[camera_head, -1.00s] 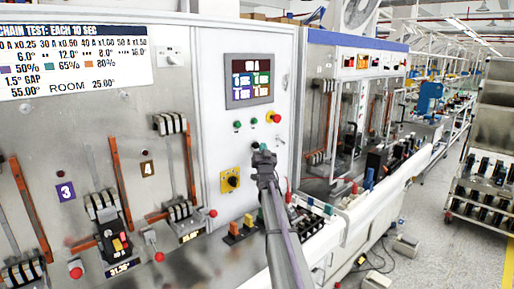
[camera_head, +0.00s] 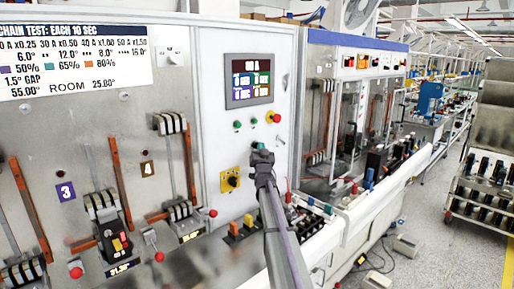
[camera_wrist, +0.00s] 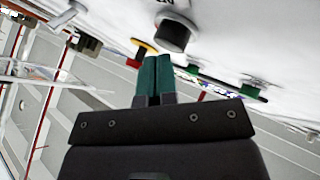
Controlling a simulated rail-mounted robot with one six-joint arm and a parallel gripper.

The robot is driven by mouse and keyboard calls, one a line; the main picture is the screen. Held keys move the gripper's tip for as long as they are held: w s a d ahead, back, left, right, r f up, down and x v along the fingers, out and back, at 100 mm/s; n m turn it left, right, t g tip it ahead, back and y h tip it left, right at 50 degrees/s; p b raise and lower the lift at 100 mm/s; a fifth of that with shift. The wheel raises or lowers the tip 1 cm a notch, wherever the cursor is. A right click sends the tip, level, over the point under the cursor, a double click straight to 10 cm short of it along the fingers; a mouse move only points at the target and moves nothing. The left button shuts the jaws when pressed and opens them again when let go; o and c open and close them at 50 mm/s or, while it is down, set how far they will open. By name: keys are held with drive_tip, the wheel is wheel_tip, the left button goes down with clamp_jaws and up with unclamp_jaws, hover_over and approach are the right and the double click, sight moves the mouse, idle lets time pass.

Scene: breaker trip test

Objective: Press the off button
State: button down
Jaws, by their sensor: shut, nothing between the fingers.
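A white control panel (camera_head: 215,120) stands mid-picture in the head view. It carries two green buttons (camera_head: 246,123) and a red mushroom button on yellow (camera_head: 274,117). I cannot tell by label which control is the off button. My gripper (camera_head: 262,154) is in front of the panel, below these buttons, and hides part of it. In the wrist view my gripper's teal fingers (camera_wrist: 153,75) are together and empty. A dark round control (camera_wrist: 173,35) on the white surface is just beyond the fingertips. Contact cannot be told.
A display (camera_head: 249,80) is above the buttons. A yellow-plated rotary switch (camera_head: 230,180) is left of my arm. Breaker stations with a black breaker (camera_head: 115,241) stand left. A loaded rack cart (camera_head: 485,175) stands right across open floor (camera_head: 430,225).

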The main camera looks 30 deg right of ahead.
drive_tip(key=shift+w, duration=0.35)
idle(0.5)
drive_tip(key=shift+s+d, duration=0.1)
drive_tip(key=shift+s, duration=0.8)
drive_tip(key=s, duration=0.2)
drive_tip(key=s+d, duration=0.1)
drive_tip(key=s, duration=0.2)
idle(0.5)
